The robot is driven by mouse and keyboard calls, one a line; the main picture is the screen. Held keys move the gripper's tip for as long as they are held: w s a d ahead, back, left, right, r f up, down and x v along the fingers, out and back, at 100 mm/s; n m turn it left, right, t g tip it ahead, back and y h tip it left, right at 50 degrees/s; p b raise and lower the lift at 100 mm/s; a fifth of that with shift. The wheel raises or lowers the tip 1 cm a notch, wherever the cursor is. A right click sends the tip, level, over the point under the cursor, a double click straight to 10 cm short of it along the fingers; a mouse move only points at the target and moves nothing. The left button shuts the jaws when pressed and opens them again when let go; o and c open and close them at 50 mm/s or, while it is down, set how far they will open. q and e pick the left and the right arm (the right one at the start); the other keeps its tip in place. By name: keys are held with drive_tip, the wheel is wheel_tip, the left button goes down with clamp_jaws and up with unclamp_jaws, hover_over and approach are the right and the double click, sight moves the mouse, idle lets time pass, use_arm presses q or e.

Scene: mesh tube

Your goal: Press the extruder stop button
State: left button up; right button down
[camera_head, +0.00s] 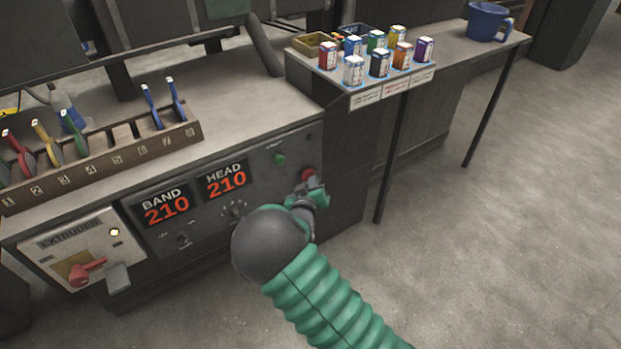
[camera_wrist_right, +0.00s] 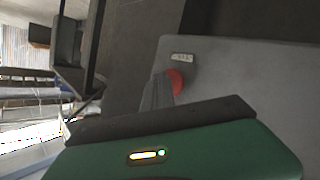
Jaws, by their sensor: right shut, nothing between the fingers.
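A red round button (camera_head: 308,174) sits on the right end of the grey control panel, below and right of a green button (camera_head: 280,159). My right gripper (camera_head: 314,184) is shut and empty, with its fingertips right at the red button in the head view. In the right wrist view the red button (camera_wrist_right: 175,82) shows just beyond the finger (camera_wrist_right: 158,92), under a small white label (camera_wrist_right: 183,57). I cannot tell whether the fingertips touch it. My left gripper is not in view.
An EXTRUDER box (camera_head: 75,250) with a red switch is at left. A numbered rack (camera_head: 110,155) holds coloured tools. A side table carries several cans and a blue mug (camera_head: 487,22). Floor at right is clear.

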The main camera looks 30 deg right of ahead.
drive_tip(key=shift+w, duration=0.25)
drive_tip(key=shift+s, duration=0.15)
drive_tip(key=shift+s+p, duration=0.3)
drive_tip(key=shift+s, duration=0.8)
drive_tip(key=shift+s+d+p, duration=0.15)
drive_tip(key=shift+s+p, duration=0.1)
drive_tip(key=shift+s, duration=1)
drive_tip(key=shift+s+d+p, duration=0.1)
drive_tip(key=shift+s+p, duration=0.15)
drive_tip(key=shift+s, duration=1)
